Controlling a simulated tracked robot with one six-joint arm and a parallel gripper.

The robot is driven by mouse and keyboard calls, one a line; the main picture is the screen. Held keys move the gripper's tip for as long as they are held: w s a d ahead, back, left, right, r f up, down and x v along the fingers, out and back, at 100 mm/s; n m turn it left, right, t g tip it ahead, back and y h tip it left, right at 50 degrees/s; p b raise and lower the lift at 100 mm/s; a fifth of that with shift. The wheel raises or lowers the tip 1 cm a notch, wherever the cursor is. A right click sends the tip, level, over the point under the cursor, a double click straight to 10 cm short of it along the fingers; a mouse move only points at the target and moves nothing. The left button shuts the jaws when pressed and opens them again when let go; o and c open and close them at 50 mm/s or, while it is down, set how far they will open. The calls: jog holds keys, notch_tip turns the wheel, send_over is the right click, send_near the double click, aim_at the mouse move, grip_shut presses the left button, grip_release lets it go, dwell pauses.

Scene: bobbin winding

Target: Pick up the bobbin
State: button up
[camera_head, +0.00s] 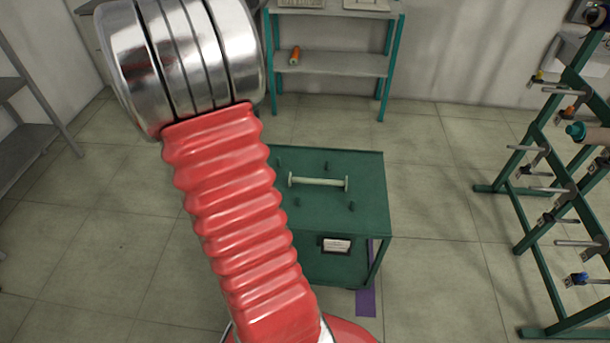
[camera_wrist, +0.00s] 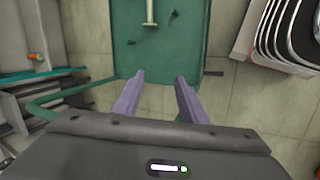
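A pale green bobbin (camera_head: 318,182), a thin rod with a small flange at each end, lies on its side on top of the green cabinet (camera_head: 365,215). In the wrist view, one end of the bobbin (camera_wrist: 150,12) shows at the top edge, and the rest is cut off. My gripper (camera_wrist: 160,77) is open and empty. Its two purple fingers point towards the cabinet top's near edge, with the bobbin ahead of them and apart from them. The gripper cannot be made out in the head view.
Short pegs stand around the bobbin on the cabinet top. A teal-framed shelf (camera_head: 335,64) at the back holds an orange bobbin (camera_head: 294,56). A green rack with several spindles (camera_head: 553,190) stands at the right. Tiled floor between cabinet and rack (camera_head: 435,200) is clear.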

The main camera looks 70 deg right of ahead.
jog(key=s+d+f+n+g, duration=0.1)
jog(key=s+d+f+g, duration=0.2)
jog(key=s+d+f, duration=1.2)
notch_tip(320, 180, down, 2)
jog(key=shift+s+d+f+y, duration=0.3)
jog(key=shift+d+y, duration=0.1)
jog(key=shift+d, duration=0.65)
send_over(317, 180)
jog(key=w+a, duration=0.2)
jog(key=shift+s+f, duration=0.1)
jog(key=shift+f, duration=3.7)
jog(key=shift+x, duration=2.6)
jog(key=shift+c, duration=0.3)
